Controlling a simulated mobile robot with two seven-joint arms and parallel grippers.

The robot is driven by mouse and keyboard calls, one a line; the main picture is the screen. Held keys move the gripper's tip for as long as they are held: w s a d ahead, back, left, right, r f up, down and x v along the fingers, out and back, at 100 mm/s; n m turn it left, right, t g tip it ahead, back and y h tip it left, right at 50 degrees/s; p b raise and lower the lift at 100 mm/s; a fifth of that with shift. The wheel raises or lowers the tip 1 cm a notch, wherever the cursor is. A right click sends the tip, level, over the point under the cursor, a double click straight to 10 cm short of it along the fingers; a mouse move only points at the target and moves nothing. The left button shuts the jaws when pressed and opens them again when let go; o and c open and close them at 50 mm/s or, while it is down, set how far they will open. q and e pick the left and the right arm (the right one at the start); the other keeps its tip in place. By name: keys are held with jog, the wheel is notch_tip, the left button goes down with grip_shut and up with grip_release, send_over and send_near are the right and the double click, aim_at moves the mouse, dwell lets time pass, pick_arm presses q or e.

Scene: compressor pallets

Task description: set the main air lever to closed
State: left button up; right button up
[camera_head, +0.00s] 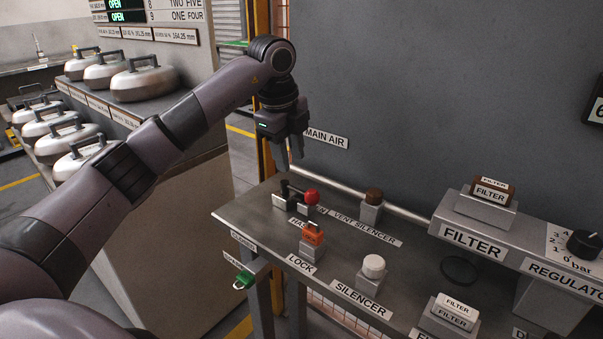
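A lever with a red ball knob (311,196) and a dark arm stands at the back left of the grey bench, below the "MAIN AIR" label (326,138) on the wall. I take it for the main air lever; its exact setting is hard to tell. My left gripper (290,158) hangs above the lever's dark end, pointing down, apart from it. Its fingers look spread with nothing between them. My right gripper is not in view.
On the bench (240,208) are an orange lock (313,235), a white-topped silencer (373,267) and a brown-topped vent silencer (373,197). Filter blocks (490,195) and a regulator knob (584,244) stand at right. Several round metal pots with handles (143,80) line the left shelf.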

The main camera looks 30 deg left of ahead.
aim_at(295, 188)
pick_arm(q)
jog(key=f, duration=0.4)
jog(key=w+f, duration=0.1)
jog(key=f, duration=0.1)
jog(key=shift+d+f+b, duration=0.1)
jog(key=shift+f+b, duration=0.25)
grip_shut()
dwell(1.1)
